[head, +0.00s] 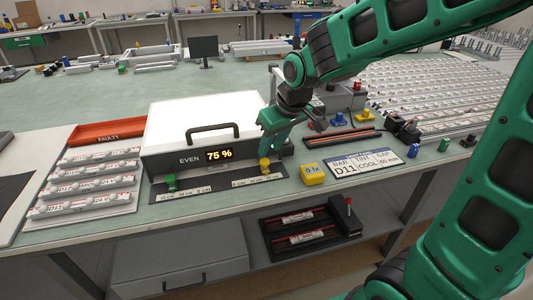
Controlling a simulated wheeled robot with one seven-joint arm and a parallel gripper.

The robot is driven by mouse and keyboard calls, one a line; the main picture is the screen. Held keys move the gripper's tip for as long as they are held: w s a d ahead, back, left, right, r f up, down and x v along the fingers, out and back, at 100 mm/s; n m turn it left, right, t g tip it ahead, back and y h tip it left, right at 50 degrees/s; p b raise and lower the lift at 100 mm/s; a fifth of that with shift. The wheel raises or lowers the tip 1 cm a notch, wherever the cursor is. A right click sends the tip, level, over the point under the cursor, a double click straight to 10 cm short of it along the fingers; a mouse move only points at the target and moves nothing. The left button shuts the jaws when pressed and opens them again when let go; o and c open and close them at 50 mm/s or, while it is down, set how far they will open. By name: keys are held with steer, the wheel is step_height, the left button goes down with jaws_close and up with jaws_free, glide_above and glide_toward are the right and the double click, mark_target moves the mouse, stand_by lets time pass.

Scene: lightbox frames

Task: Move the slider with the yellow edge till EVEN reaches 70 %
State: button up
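The white lightbox (165,120) stands on the bench with a black handle on top. Its front display (219,155) reads EVEN 75 %. A yellow slider knob (265,164) sits above the right-hand scale strip (258,181) at the box's front. A green slider knob (171,181) sits above the left-hand scale strip (185,192). My gripper (267,150) points down at the yellow knob, right at or just above it. The fingertips are small and partly merge with the knob, so I cannot tell whether they grip it.
A yellow box (313,174) and a label card (365,164) reading D11, COOL, 60 mm lie right of the lightbox. A red FAULTY tray (106,133) and racked light bars (85,182) are on the left. A black tray (308,230) is on the shelf below.

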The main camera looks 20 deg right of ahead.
steer(key=v, duration=0.5)
steer(key=shift+w, duration=0.1)
steer(key=s+d+f+m+g+h, duration=0.2)
steer(key=s+d+m, duration=0.3)
steer(key=s+d, duration=0.65)
steer(key=s+d+f+m+g, duration=0.2)
steer(key=s+d+m, duration=0.3)
steer(key=s, duration=0.9)
steer(key=d, duration=0.3)
steer(key=shift+s+d+f+m+y, duration=0.3)
steer(key=shift+f, duration=0.1)
steer(key=shift+w+f, duration=0.25)
steer(key=shift+w, duration=0.4)
